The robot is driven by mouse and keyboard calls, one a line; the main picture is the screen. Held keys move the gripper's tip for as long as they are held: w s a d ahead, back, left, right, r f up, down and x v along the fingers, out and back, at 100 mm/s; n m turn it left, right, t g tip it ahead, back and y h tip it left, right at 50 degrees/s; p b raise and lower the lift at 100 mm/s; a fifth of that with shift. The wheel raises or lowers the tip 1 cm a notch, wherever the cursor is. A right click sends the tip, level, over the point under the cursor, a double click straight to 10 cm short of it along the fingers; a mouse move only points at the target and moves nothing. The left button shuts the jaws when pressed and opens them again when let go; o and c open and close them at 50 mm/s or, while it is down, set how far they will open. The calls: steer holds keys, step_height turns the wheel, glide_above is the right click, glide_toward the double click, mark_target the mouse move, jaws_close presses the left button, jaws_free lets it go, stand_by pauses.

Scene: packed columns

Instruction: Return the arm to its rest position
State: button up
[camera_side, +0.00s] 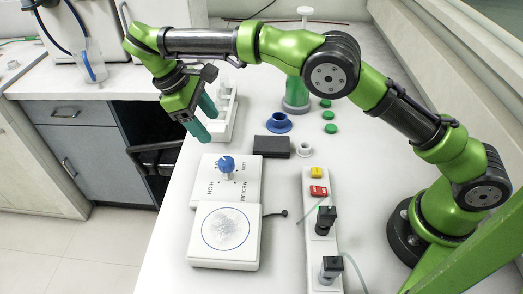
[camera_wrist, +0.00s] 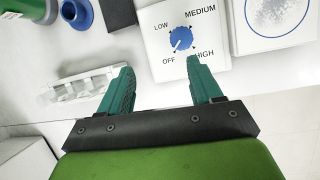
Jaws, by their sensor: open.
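My green arm reaches across the bench from its base at the right in the side view. My gripper (camera_side: 205,118) hangs above the bench at its left edge, between the white rack and the hotplate. It is open and empty, with teal fingers spread apart, and it also shows in the wrist view (camera_wrist: 155,85). The hotplate (camera_side: 201,197) has a blue knob (camera_side: 227,164). In the wrist view the knob (camera_wrist: 181,38) lies beyond the right fingertip, and its pointer is near OFF. The gripper is apart from the knob.
A white rack (camera_side: 226,126) stands close by the gripper. A power strip (camera_side: 312,226) with plugs lies right of the hotplate. The bench's left edge drops to the floor.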

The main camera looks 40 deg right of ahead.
steer(key=s+d+r+m+t+y, duration=0.4)
steer(key=s+d+r, duration=0.3)
steer(key=d, duration=0.4)
steer(key=s+d+r+m+t+y, duration=0.1)
steer(key=s+d+m, duration=0.3)
steer(key=s, duration=0.4)
steer(key=s+d+r+m+t+y, duration=0.1)
steer(key=s+d+r+m+t, duration=0.1)
steer(key=s+d+m+t, duration=0.2)
steer(key=shift+s+d+t, duration=0.3)
steer(key=shift+s, duration=1.55)
